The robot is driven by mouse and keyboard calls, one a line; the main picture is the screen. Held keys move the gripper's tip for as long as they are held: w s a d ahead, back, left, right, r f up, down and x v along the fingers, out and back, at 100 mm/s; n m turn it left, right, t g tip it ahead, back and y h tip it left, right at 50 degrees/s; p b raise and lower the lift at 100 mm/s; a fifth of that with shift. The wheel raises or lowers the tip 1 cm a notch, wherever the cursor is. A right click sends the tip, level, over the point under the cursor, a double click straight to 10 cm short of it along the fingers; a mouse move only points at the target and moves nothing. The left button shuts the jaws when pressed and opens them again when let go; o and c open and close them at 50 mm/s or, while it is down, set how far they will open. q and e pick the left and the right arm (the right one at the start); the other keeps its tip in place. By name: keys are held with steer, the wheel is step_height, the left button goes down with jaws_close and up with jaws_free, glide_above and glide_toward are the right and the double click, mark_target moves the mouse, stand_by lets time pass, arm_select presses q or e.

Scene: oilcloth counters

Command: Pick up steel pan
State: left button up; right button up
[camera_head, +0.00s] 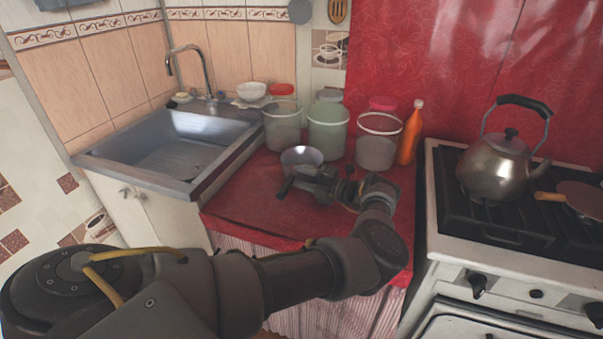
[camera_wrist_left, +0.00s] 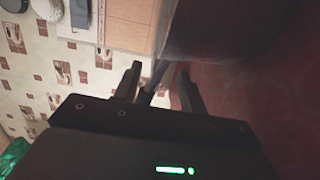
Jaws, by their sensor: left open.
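The steel pan (camera_head: 302,156) sits on the red oilcloth counter, in front of the glass jars. Its shiny bowl shows in the head view; its handle is hard to tell from my dark gripper there. In the left wrist view, the pan's side (camera_wrist_left: 205,32) fills the top as a dark grey shape. My left gripper (camera_head: 295,182) is at the near side of the pan. In the left wrist view the gripper (camera_wrist_left: 160,85) is open, with the dark pan handle (camera_wrist_left: 154,78) between its fingers. Whether a finger touches the handle cannot be told. My right gripper is not in view.
Several jars stand behind the pan, including a green one (camera_head: 328,127), with an orange bottle (camera_head: 410,135) beside them. A sink (camera_head: 175,150) is at the left. A stove (camera_head: 500,230) with a kettle (camera_head: 495,165) is at the right. The counter (camera_head: 245,212) is clear at the front left.

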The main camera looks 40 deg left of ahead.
mark_target(297, 173)
arm_select(q)
steer(key=shift+a+f+b, duration=0.2)
steer(key=shift+a+b, duration=0.2)
steer(key=shift+a, duration=0.6)
steer(key=shift+s+a+r+p, duration=0.1)
steer(key=shift+a+r+p, duration=0.05)
steer(key=shift+a, duration=0.25)
steer(key=shift+s+a+r+p, duration=0.1)
steer(key=shift+a+p, duration=0.05)
steer(key=shift+a, duration=0.2)
steer(key=shift+a+f, duration=0.1)
steer(key=shift+a, duration=0.45)
jaws_close()
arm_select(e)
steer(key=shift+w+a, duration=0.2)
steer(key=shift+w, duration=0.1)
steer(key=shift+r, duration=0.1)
arm_select(q)
steer(key=shift+r, duration=0.2)
